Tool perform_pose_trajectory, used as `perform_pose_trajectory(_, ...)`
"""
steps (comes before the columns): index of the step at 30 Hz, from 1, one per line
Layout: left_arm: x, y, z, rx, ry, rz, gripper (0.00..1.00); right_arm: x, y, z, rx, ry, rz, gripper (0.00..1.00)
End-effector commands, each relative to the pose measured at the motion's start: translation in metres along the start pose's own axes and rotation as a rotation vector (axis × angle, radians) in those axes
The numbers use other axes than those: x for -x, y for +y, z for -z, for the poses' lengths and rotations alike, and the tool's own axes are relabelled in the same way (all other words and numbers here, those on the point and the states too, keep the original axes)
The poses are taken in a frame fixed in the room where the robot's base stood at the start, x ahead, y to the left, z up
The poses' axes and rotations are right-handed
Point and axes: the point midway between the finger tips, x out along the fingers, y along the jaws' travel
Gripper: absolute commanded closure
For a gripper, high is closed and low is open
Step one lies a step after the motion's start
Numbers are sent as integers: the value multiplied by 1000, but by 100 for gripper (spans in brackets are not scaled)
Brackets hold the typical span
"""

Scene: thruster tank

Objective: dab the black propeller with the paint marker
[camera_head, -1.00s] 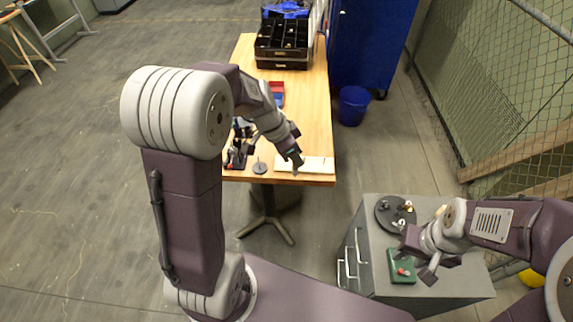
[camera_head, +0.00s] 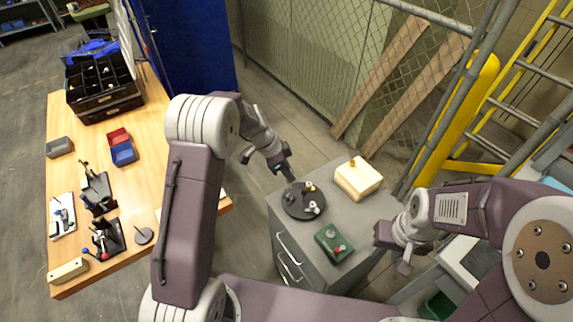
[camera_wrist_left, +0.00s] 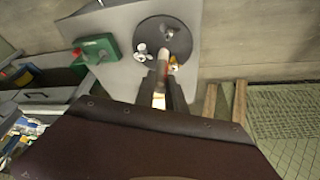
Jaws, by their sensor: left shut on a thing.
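A dark round disc (camera_head: 299,213) lies on the grey cabinet, carrying several small propeller-like parts, some pale, one gold and one dark. The dark part (camera_head: 290,199), probably the black propeller, is hard to make out against the disc. My left gripper (camera_head: 284,172) is just above the disc's far left edge. In the left wrist view the gripper (camera_wrist_left: 162,86) is shut on a slim pale stick, apparently the paint marker (camera_wrist_left: 160,72), pointing at the disc (camera_wrist_left: 150,28). Whether its tip touches anything is unclear. My right gripper (camera_head: 398,254) hangs right of the cabinet; its finger gap is unclear.
A green block with a red knob (camera_head: 333,243) and a cream box with a gold knob (camera_head: 358,180) share the cabinet top (camera_head: 322,222). A wooden table (camera_head: 140,185) with trays and tools stands left. A mesh fence (camera_head: 330,60) and yellow ladder stand behind.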

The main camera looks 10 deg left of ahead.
Motion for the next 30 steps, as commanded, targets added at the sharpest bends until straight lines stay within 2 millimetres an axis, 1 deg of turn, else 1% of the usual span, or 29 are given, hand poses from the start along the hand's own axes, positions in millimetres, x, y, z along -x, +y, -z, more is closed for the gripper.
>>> perform_pose_trajectory(4,-2,0,0,-1,1,0,100,-1,0,0,0,0,0,62)
perform_pose_trajectory(7,-6,0,-2,-1,0,0,100,-4,0,0,0,0,0,62)
perform_pose_trajectory(15,-31,0,-13,0,0,-1,100,-18,0,-2,0,0,0,62)
perform_pose_trajectory(18,-36,0,-15,-1,0,0,100,-19,0,-2,0,0,0,62)
perform_pose_trajectory(30,-36,0,-15,-1,0,1,100,-20,0,-2,0,0,0,62)
